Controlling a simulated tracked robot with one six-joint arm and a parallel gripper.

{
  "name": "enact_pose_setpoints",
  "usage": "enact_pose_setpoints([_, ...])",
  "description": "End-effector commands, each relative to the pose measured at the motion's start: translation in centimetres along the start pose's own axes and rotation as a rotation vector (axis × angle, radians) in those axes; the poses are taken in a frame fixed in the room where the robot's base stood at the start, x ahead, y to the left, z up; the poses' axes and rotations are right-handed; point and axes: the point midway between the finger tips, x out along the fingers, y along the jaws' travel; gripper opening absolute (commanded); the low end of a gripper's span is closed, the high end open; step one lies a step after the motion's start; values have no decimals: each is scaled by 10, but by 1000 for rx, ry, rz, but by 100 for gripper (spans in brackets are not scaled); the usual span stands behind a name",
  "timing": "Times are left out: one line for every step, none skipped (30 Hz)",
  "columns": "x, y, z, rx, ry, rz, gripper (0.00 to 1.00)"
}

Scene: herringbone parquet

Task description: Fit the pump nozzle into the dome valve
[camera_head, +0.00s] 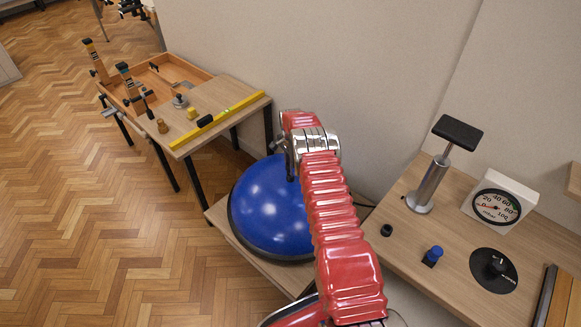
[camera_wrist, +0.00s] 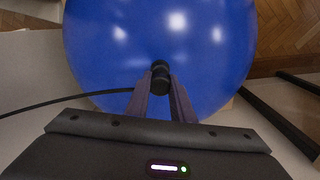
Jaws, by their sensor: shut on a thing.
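The blue dome (camera_head: 262,215) sits on a low wooden board beside the wall in the head view, with my red arm crossing its right side. In the wrist view, the dome (camera_wrist: 105,60) fills the upper middle. My gripper (camera_wrist: 160,88) is shut on the black pump nozzle (camera_wrist: 160,80), in front of the dome. A black hose (camera_wrist: 60,106) runs from near the gripper to the left edge. A dark round end shows just beyond the fingertips, against the dome. I cannot tell whether it is nozzle or valve, or whether they touch. The head view hides the nozzle and valve.
A workbench with a yellow level (camera_head: 220,122) stands at back left. Left floor is clear.

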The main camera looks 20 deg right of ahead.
Motion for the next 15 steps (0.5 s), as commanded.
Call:
enact_pose_setpoints([1,0,0,0,0,0,0])
enact_pose_setpoints([2,0,0,0,0,0,0])
enact_pose_setpoints([2,0,0,0,0,0,0])
enact_pose_setpoints([3,0,0,0,0,0,0])
enact_pose_setpoints([3,0,0,0,0,0,0])
enact_pose_setpoints([4,0,0,0,0,0,0])
enact_pose_setpoints([4,0,0,0,0,0,0])
enact_pose_setpoints([5,0,0,0,0,0,0])
enact_pose_setpoints([6,0,0,0,0,0,0])
enact_pose_setpoints([6,0,0,0,0,0,0])
enact_pose_setpoints([6,0,0,0,0,-1,0])
enact_pose_setpoints([7,0,0,0,0,-1,0])
enact_pose_setpoints([8,0,0,0,0,-1,0])
enact_pose_setpoints([8,0,0,0,0,-1,0])
enact_pose_setpoints([9,0,0,0,0,-1,0])
